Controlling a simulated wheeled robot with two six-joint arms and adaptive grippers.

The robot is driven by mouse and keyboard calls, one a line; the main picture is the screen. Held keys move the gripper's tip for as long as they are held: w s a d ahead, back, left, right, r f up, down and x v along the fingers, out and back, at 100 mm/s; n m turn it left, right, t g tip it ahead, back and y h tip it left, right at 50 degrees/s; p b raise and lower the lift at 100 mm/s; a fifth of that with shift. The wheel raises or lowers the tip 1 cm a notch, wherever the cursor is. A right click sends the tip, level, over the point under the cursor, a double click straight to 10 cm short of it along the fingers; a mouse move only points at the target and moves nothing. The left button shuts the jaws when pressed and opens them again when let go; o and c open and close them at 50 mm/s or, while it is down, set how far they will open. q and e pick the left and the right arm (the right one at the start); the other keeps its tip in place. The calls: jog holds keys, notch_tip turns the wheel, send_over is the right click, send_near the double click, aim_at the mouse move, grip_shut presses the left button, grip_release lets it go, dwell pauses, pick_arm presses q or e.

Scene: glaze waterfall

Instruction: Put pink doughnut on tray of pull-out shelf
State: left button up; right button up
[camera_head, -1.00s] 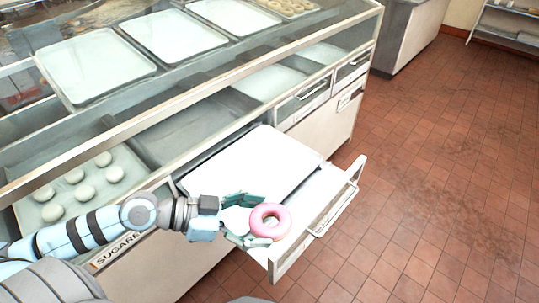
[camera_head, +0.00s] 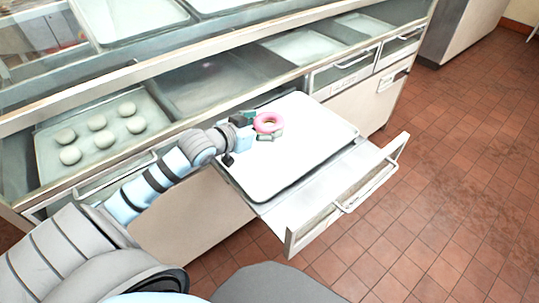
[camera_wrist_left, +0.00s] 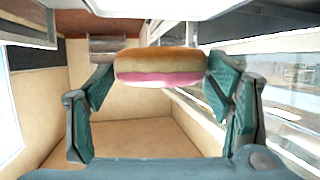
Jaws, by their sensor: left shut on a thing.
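The pink doughnut (camera_head: 267,131) is held in my left gripper (camera_head: 262,125), over the far left part of the white tray (camera_head: 285,165) on the pull-out shelf (camera_head: 310,215). In the left wrist view, the doughnut (camera_wrist_left: 160,78) sits between the two green fingers of the left gripper (camera_wrist_left: 160,85), seen edge-on with its tan and pink sides. Whether it touches the tray is hard to tell. The shelf is pulled out from the counter. My right gripper is not in view.
A tray of dough balls (camera_head: 100,140) lies in the counter at left. Glass and a metal frame (camera_head: 200,85) run above the counter. More trays (camera_head: 300,46) lie inside. The shelf's handle (camera_head: 370,185) sticks out over open tiled floor (camera_head: 460,180).

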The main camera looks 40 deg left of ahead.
aim_at(263, 166)
pick_arm(q)
notch_tip(263, 166, down, 14)
jog(key=b, duration=0.4)
jog(key=shift+s+b, duration=0.1)
jog(key=shift+b, duration=0.25)
jog(key=shift+r, duration=0.2)
jog(key=shift+f, duration=0.1)
jog(key=o, duration=1.2)
jog(key=p+v, duration=0.3)
jog(key=v, duration=0.1)
jog(key=p+v, duration=0.3)
jog(key=r+p+v, duration=0.1)
jog(key=p+v, duration=0.3)
jog(key=shift+s+r, duration=0.1)
jog(key=shift+s, duration=0.3)
jog(key=shift+f, duration=0.3)
